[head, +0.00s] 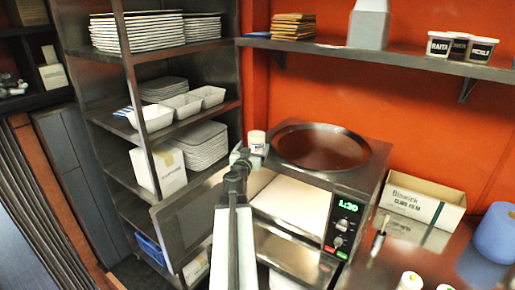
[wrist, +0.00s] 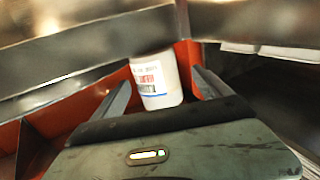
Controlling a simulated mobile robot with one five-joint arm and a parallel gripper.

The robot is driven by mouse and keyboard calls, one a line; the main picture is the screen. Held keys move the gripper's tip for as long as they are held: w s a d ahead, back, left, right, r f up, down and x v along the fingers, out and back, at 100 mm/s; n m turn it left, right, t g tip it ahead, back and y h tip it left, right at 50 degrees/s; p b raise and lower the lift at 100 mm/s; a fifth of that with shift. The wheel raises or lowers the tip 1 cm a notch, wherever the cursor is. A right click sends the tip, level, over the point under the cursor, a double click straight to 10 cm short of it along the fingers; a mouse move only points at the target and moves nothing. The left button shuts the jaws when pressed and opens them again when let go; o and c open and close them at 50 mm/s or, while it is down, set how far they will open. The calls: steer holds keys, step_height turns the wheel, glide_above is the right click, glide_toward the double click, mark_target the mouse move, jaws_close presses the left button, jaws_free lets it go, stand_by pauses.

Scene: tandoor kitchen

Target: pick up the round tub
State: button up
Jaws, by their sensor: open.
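A small white round tub (head: 257,141) with a printed label stands at the left edge of the oven top, beside a wide dark round dish or recess. In the wrist view the tub (wrist: 155,80) is upright but slightly tilted in the picture, showing red and blue-green lettering. My gripper (head: 243,157) is just left of and in front of the tub. In the wrist view my gripper (wrist: 163,88) is open, with one finger on each side of the tub and visible gaps. I cannot tell how deep the tub sits between the fingers. Its base is partly hidden by the gripper.
The steel oven (head: 325,210) has its door (head: 185,225) open to the left. A steel rack (head: 128,75) with plates and trays stands at the left. A wall shelf (head: 400,56) holds labelled tubs (head: 460,46). A cling film box (head: 425,200) lies on the right counter.

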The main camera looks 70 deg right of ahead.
steer(key=d, duration=0.6)
steer(key=shift+w+d+f, duration=0.1)
steer(key=shift+d+f, duration=0.1)
steer(key=shift+d, duration=0.05)
steer(key=shift+a, duration=0.15)
steer(key=shift+c, duration=0.7)
jaws_close()
step_height(320, 180, up, 10)
steer(key=p, duration=1)
steer(key=shift+r, duration=0.15)
